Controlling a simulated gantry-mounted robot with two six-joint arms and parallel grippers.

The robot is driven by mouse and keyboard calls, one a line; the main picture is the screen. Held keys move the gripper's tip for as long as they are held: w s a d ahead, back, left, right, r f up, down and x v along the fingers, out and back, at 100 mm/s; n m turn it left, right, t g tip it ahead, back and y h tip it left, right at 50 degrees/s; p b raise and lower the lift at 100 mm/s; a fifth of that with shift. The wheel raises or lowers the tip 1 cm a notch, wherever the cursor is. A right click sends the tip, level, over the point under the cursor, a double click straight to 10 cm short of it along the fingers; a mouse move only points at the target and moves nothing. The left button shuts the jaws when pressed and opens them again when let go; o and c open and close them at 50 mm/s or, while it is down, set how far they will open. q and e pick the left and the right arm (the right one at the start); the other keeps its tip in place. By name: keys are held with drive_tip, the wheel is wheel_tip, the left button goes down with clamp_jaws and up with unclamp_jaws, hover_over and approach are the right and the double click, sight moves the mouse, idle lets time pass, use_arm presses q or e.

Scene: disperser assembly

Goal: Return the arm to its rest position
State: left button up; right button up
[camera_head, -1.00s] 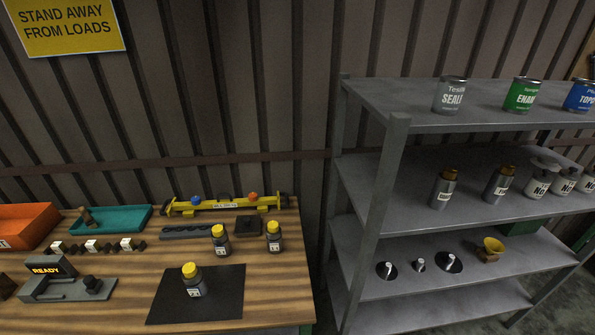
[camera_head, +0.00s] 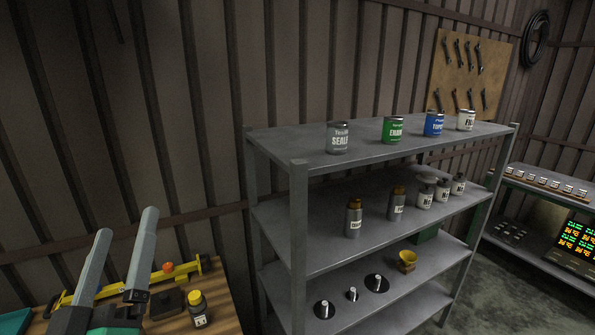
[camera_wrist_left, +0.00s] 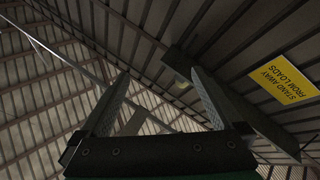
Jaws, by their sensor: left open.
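My left gripper (camera_head: 125,246) comes up from the lower left in the head view, above the wooden workbench (camera_head: 221,303). Its two grey fingers stand apart and point upward, with nothing between them. My right gripper is in neither view.
A pegboard (camera_head: 470,70) hangs behind.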

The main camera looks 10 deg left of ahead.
use_arm(q)
drive_tip(key=s+d+r+m+t+h, duration=0.3)
drive_tip(key=s+d+r+m+h, duration=0.15)
drive_tip(key=r, duration=0.25)
drive_tip(key=s+d+r+m+t+h, duration=0.2)
drive_tip(key=s+d+r+m+h, duration=0.3)
drive_tip(key=r, duration=0.3)
wheel_tip(320, 180, up, 24)
drive_tip(key=a+p, duration=0.1)
drive_tip(key=p, duration=2.3)
drive_tip(key=shift+w+a+f+m+p, duration=0.25)
drive_tip(key=shift+w+m+p, duration=0.15)
drive_tip(key=shift+w+m, duration=0.05)
